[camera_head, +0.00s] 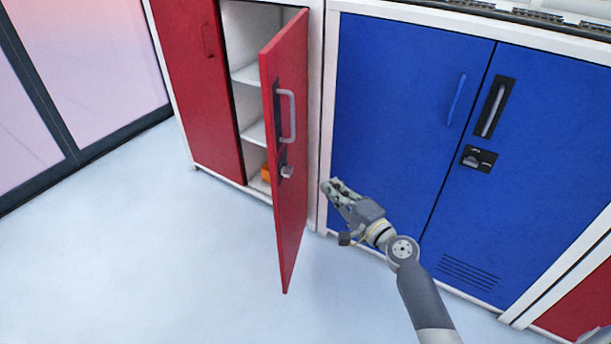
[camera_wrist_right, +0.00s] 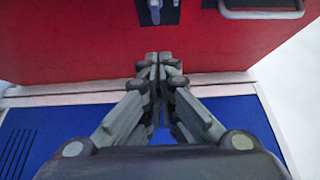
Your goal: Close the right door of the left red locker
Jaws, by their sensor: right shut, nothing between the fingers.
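The left red locker (camera_head: 197,92) has its left door shut and its right door (camera_head: 291,215) standing open, swung out toward me. The open door carries a grey handle (camera_head: 291,116) and a latch (camera_head: 287,170). In the right wrist view the red door (camera_wrist_right: 90,45) fills the top, with its latch (camera_wrist_right: 156,8) and handle (camera_wrist_right: 262,8) at the upper edge. My right gripper (camera_head: 328,187) is shut and empty, to the right of the open door, in front of the blue locker. Its fingertips also show in the right wrist view (camera_wrist_right: 158,60), close to the door; contact is unclear. My left gripper is out of view.
The blue locker (camera_head: 400,100) stands shut to the right, with handles on its doors. White shelves (camera_head: 247,75) and a small orange item (camera_head: 265,173) show inside the red locker. The floor (camera_head: 150,250) in front and left is clear. A glass wall (camera_head: 90,60) stands at left.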

